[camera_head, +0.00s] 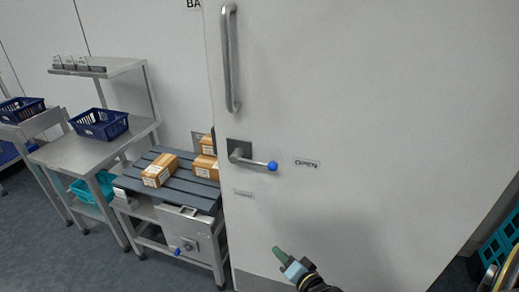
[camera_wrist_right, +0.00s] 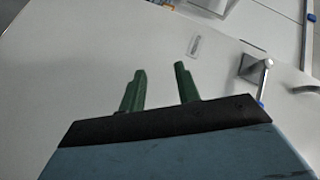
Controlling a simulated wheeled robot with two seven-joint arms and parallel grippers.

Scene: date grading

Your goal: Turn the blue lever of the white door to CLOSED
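The white door (camera_head: 370,90) fills the right half of the head view. Its lever (camera_head: 245,155) is grey with a blue ball end (camera_head: 272,166), and it points right, slightly downward, toward the OPEN label (camera_head: 307,163). A second, fainter label (camera_head: 244,194) sits below the lever's plate; its text is too small to read. My right gripper (camera_head: 280,254) is below the lever and apart from it. In the right wrist view its two green fingers (camera_wrist_right: 159,72) stand apart with nothing between them. A grey lever fitting (camera_wrist_right: 252,66) shows there to the right of the fingers. My left gripper is not in view.
A long vertical handle (camera_head: 230,60) is on the door above the lever. Left of the door, a slatted table (camera_head: 195,190) holds cardboard boxes (camera_head: 159,170). A steel bench (camera_head: 75,155) bears a blue basket (camera_head: 99,124). The door face around my right gripper is clear.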

